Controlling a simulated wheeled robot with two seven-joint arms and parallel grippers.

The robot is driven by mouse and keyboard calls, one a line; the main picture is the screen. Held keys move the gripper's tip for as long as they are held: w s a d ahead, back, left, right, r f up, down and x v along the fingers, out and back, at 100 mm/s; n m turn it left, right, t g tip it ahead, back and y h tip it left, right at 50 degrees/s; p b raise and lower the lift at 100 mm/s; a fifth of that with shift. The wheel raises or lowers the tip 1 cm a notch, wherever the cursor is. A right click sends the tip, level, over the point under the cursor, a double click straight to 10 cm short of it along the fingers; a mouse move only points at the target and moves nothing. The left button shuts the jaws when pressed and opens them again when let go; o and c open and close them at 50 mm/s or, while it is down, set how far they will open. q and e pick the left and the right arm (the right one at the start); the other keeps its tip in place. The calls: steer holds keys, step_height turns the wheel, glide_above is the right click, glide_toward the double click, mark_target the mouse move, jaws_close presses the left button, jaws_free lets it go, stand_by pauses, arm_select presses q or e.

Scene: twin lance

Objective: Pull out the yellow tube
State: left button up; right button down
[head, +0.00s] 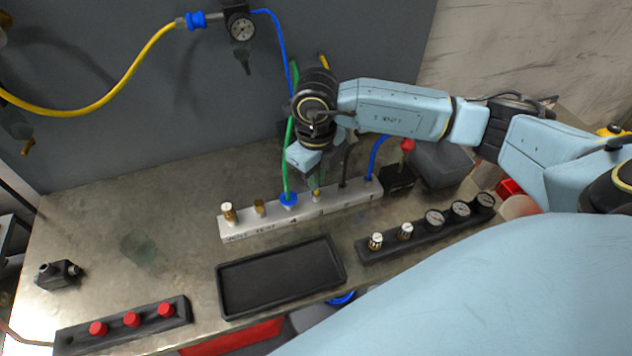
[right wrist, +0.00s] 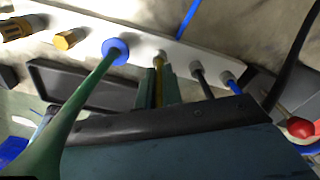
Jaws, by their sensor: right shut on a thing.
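The yellow tube (right wrist: 158,84) stands in a port of the pale fitting block (head: 245,229), between the green tube and the black tube. A short piece of the yellow tube also shows above my wrist in the head view (head: 323,62). My right gripper (head: 316,180) points down over the block and is shut on the yellow tube. In the right wrist view its two fingers (right wrist: 159,93) lie on either side of the tube, close to the port. The tube's end appears to be at the port; its depth is hidden. My left gripper is not in view.
The green tube (head: 288,160) with its blue collar stands close left of my gripper. The black tube (head: 346,160) and blue tube (head: 375,155) are close right. A black tray (head: 225,292) and a gauge strip (head: 385,250) lie in front.

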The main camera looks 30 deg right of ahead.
steer(key=shift+r+p, duration=0.35)
steer(key=shift+r, duration=0.35)
stand_by(0.4)
steer(key=shift+r+p, duration=1.05)
steer(key=shift+r, duration=0.65)
